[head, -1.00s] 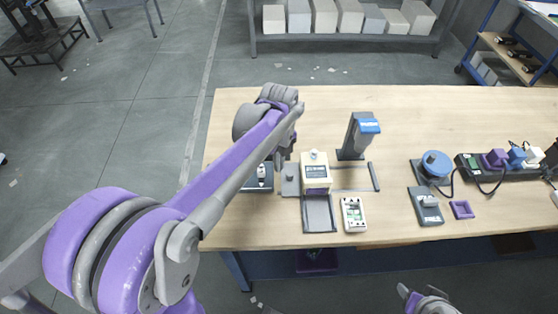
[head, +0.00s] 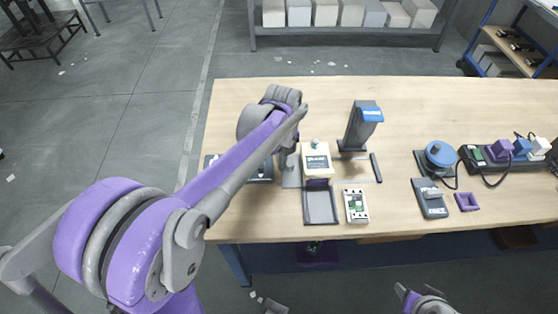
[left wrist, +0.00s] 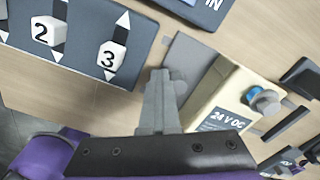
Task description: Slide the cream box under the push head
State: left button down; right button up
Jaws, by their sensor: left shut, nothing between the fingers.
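The cream box (head: 317,154) stands upright near the middle of the table, with a label and a small knob on top. In the left wrist view the cream box (left wrist: 222,98) shows a "24 V DC" label. The push head (head: 371,114) appears to be the blue-topped block on a grey column to the box's right; the box is not under it. My left gripper (head: 286,168) is low beside the box's left side. Its fingers (left wrist: 160,95) are shut and empty; contact with the box is unclear. My right gripper (head: 420,300) is at the bottom edge, its fingers unclear.
A thin rail ends at a dark bar (head: 376,168) right of the box. A grey tray (head: 320,221) lies in front. A white-and-green module (head: 356,206) is beside it. The back of the table is clear.

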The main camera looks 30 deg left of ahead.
aim_at(325, 158)
pick_arm(q)
jog(key=shift+w+d, duration=1.1)
jog(key=shift+d, duration=0.65)
jog(key=shift+w+d, duration=1.05)
jog(key=shift+d, duration=0.75)
jog(key=shift+w+d, duration=1.1)
jog(key=shift+d, duration=0.65)
pick_arm(e)
jog(key=shift+w+r, duration=0.1)
jog(key=shift+r, duration=0.05)
pick_arm(q)
jog(key=shift+s+a, duration=0.15)
jog(key=shift+a, duration=0.05)
jog(key=shift+r, duration=0.1)
jog(key=shift+r+p, duration=1.8)
jog(key=shift+r, duration=1.15)
pick_arm(e)
jog(key=r, duration=0.2)
jog(key=w+r, duration=0.1)
jog(key=r, duration=0.1)
jog(key=shift+w+r, duration=0.1)
